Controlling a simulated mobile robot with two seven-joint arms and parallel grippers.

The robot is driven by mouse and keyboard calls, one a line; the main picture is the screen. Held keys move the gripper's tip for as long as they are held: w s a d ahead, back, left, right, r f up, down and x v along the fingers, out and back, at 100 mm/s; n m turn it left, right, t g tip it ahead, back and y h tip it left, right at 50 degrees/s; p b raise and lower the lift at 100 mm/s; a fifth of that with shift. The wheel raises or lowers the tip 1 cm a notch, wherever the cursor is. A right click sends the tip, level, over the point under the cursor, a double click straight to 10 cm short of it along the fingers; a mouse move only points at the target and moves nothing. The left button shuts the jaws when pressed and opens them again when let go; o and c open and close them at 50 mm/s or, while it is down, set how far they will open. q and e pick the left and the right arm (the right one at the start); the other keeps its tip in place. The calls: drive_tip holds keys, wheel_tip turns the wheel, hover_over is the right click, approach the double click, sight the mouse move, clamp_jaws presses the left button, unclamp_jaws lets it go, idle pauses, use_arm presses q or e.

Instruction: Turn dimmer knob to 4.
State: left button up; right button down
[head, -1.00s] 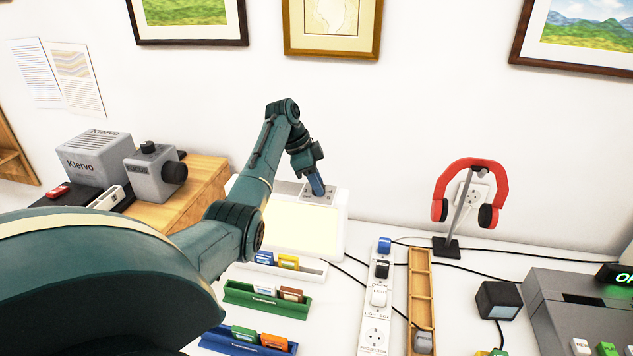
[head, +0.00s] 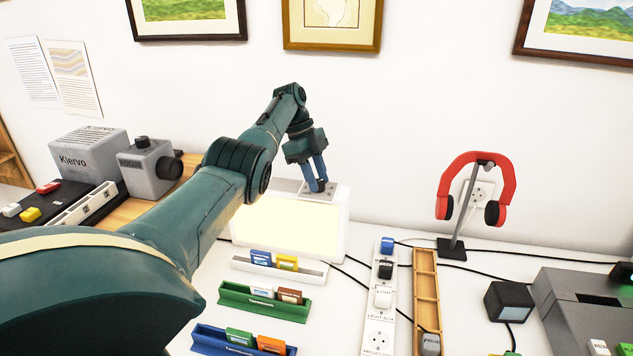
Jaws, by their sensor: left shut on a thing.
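The light box (head: 290,222) stands at the back of the table with its pale yellow panel lit. A grey control plate (head: 332,192) is on its top. My left gripper (head: 319,187) points down onto this plate, its two blue fingers shut on the dimmer knob. The knob is mostly hidden by the fingertips, and its number marks are too small to read. My right gripper is not in view.
A power strip (head: 381,310), a wooden tray (head: 426,290) and a headphone stand (head: 453,246) are right of the light box. Slide holders in white, green (head: 264,302) and blue stand in front. A grey projector (head: 150,170) is at left.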

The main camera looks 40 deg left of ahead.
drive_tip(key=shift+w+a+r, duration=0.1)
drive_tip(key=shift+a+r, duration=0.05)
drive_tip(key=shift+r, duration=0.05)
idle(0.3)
use_arm(q)
drive_tip(key=o, duration=1)
drive_tip(key=shift+c, duration=0.2)
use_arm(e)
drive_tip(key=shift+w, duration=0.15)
use_arm(q)
drive_tip(key=shift+r, duration=0.1)
drive_tip(key=shift+r, duration=0.3)
wheel_tip(320, 180, up, 9)
drive_tip(key=p, duration=0.1)
drive_tip(key=shift+r+p, duration=0.15)
drive_tip(key=shift+p, duration=0.2)
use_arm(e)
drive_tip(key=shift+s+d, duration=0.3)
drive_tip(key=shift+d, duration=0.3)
